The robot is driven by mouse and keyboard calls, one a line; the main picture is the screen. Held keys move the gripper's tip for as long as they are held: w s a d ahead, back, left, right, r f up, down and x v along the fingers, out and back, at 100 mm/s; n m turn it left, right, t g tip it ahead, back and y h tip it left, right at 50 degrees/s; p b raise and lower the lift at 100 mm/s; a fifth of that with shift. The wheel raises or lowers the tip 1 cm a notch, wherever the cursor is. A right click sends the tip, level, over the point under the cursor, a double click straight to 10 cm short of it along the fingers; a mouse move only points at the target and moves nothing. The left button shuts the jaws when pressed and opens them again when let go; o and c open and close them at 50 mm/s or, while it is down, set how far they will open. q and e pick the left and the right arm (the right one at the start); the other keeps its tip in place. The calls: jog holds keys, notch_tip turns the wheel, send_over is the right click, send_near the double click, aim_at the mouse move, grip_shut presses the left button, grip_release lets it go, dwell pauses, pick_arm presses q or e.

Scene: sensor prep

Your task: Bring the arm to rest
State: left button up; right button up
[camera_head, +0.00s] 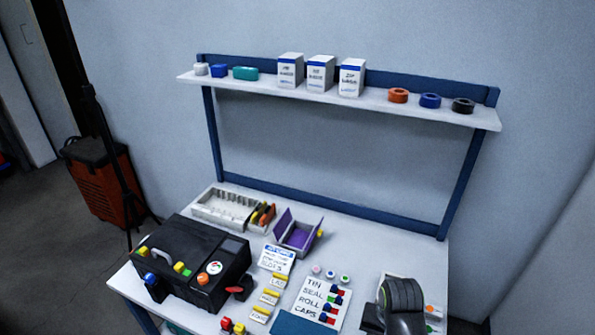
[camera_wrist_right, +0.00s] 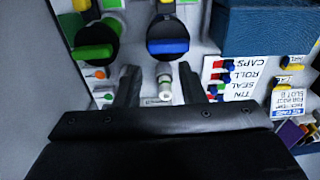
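In the right wrist view my right gripper (camera_wrist_right: 158,72) has its two black fingers apart. A small white and silver cylindrical piece (camera_wrist_right: 165,88) shows between them; I see no finger touching it. In the head view a dark rounded part of my right arm (camera_head: 402,300) is over the right front of the workbench (camera_head: 375,240), and its fingertips cannot be made out there. My left arm and gripper are not in view.
A black machine (camera_head: 205,265) stands at the bench's left. Behind are a grey tray (camera_head: 225,208) and an open purple-lined box (camera_head: 298,235). A label card (camera_head: 318,300) and a blue block (camera_wrist_right: 262,30) lie near my right gripper. A shelf (camera_head: 375,98) with boxes and rolls spans the back.

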jog(key=s+d+r+n+t+h, duration=0.1)
jog(key=s+d+r+n+t, duration=0.1)
jog(key=s+d, duration=0.65)
jog(key=s+d+r+n+t+h, duration=0.1)
jog(key=s+d+r+n, duration=0.15)
jog(key=s, duration=1.05)
notch_tip(320, 180, down, 26)
jog(key=d+g, duration=0.1)
jog(key=d, duration=0.1)
jog(key=s+a+f+g+y, duration=0.1)
jog(key=s+f, duration=1.4)
jog(key=shift+a+m+g, duration=0.2)
jog(key=shift+m+g, duration=0.1)
jog(key=shift+m, duration=0.15)
jog(key=shift+s, duration=0.1)
